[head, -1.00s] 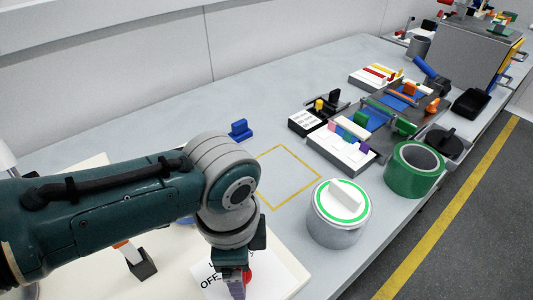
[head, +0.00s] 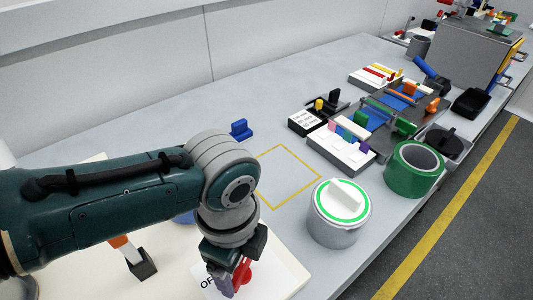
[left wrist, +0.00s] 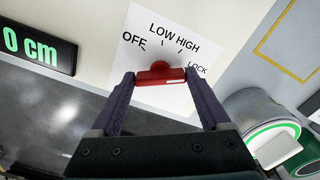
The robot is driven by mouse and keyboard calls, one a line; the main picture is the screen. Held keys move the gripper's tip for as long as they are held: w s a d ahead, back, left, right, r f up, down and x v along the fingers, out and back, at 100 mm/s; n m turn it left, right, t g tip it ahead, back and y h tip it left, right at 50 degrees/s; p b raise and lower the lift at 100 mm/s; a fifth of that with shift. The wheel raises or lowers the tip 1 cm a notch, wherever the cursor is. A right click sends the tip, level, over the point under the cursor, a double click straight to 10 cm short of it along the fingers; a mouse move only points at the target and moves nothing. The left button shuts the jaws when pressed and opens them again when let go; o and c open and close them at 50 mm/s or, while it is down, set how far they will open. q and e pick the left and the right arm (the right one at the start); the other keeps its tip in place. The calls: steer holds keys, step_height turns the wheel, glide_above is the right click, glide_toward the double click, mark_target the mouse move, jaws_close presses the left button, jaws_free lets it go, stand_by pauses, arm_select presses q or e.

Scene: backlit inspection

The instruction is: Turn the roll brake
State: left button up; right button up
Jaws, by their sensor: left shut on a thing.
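The roll brake is a red knob (left wrist: 160,74) on a white plate (left wrist: 180,98) marked OFF, LOW, HIGH and LOCK, seen in the left wrist view. I cannot tell for sure which mark the knob points to. My left gripper (left wrist: 159,79) is shut on the knob, one finger at each end of its bar. In the head view the left gripper (head: 232,278) is at the bottom, with the red knob (head: 242,272) partly hidden by its fingers. My right gripper is not in view.
A display (left wrist: 38,48) ending in "0 cm" is left of the plate. A grey can with a green-ringed lid (head: 340,215) and a green roll (head: 412,170) stand to the right. A yellow outlined square (head: 287,204) on the table is empty. Several small fixtures stand farther back.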

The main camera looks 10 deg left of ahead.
mark_target(240, 266)
arm_select(q)
steer(key=o, duration=1.2)
step_height(240, 266, up, 10)
steer(key=p, duration=0.3)
